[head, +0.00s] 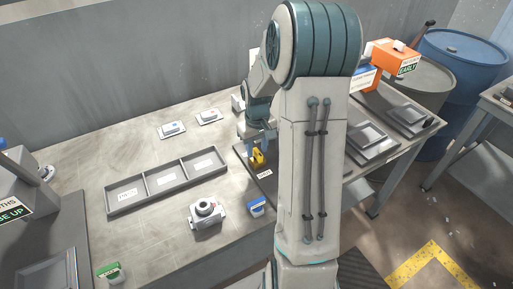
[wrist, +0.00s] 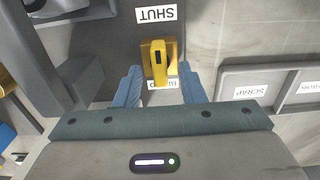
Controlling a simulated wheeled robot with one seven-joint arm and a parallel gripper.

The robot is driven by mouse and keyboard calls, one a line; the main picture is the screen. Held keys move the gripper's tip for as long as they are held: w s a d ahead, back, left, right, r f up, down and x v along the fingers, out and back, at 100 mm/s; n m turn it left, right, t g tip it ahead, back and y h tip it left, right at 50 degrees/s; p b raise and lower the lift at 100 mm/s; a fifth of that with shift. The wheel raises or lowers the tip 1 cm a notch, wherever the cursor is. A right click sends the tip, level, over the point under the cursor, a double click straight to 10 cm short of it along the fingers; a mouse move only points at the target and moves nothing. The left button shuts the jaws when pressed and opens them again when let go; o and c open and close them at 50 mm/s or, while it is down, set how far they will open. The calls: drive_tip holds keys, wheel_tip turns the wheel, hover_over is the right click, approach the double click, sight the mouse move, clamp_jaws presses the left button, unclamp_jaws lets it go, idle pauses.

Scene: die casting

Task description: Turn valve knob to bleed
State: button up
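The yellow valve knob (head: 257,157) is at the edge of a dark plate on the worktable, partly behind my arm. In the wrist view the knob (wrist: 158,60) stands upright in the picture, with a dark slot on it. A SHUT label (wrist: 156,14) reads upside down above it, and another label (wrist: 162,84) below it is partly covered by the knob. My gripper (wrist: 160,78) is open, its two blue fingers to the left and right of the knob's lower part with gaps. It also shows above the knob in the head view (head: 260,141). I cannot tell any contact.
A grey three-compartment tray (head: 147,207) with labels lies left of the knob. A camera-like part (head: 205,212) and a blue block (head: 257,207) stand in front. An orange box (head: 393,55) and blue barrel (head: 460,65) are at the back right.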

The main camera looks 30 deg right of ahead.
drive_tip(key=shift+f, duration=0.2)
clamp_jaws()
drive_tip(key=shift+a, duration=0.15)
